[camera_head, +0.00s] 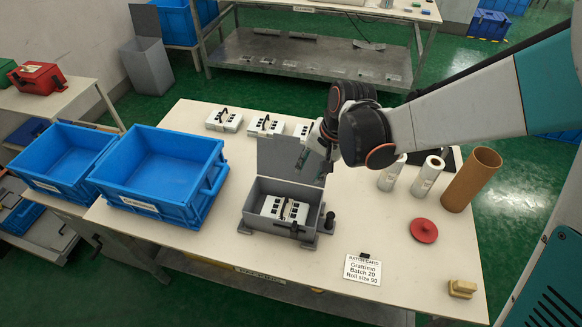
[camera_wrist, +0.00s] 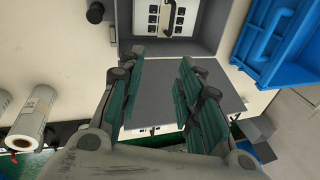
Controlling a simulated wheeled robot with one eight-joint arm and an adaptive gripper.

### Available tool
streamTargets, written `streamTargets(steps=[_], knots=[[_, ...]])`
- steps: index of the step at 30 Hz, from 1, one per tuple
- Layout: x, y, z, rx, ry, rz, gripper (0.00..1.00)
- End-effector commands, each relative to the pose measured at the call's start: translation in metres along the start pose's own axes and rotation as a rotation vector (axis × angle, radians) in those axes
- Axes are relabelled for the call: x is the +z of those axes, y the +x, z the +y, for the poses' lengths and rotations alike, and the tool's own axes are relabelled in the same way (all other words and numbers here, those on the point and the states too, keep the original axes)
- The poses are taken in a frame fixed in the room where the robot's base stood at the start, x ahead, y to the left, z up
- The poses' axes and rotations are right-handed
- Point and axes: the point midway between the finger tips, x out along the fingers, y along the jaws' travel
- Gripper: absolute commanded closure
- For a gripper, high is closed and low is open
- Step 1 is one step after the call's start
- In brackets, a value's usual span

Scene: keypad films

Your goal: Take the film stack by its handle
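A white film stack (camera_head: 284,209) with dark squares and a dark handle lies in an open grey box (camera_head: 257,222). In the wrist view the stack (camera_wrist: 186,17) and its curved handle (camera_wrist: 170,22) show at the top, cut by the frame edge. More white pieces with dark handles stand along the table's back edge, a left one (camera_head: 223,120), a middle one (camera_head: 266,126) and a right one partly behind my arm. My gripper (camera_wrist: 157,66) is open and empty, over the box's raised lid (camera_head: 284,160) and apart from the stack's handle.
Blue crates (camera_head: 165,168) stand left of the box. Right are pale rolls (camera_head: 428,176), a brown tube (camera_head: 471,180), a red disc (camera_head: 424,230) and a yellow block (camera_head: 462,288). A batch card (camera_head: 362,270) lies in front. The table (camera_head: 330,250) is clear between them.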

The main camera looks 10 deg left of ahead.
Motion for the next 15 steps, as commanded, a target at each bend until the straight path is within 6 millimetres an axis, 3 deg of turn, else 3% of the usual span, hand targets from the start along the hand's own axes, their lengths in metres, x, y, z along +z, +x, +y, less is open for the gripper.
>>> streamTargets(steps=[3, 6, 11, 15], knots=[[0.016, 0.028, -0.019, 0.051, -0.069, -0.050, 0.67], [0.024, 0.040, -0.026, 0.075, -0.097, -0.072, 0.67], [0.027, 0.056, -0.027, 0.086, -0.108, -0.080, 0.67], [0.029, 0.083, -0.024, 0.085, -0.107, -0.079, 0.67]])
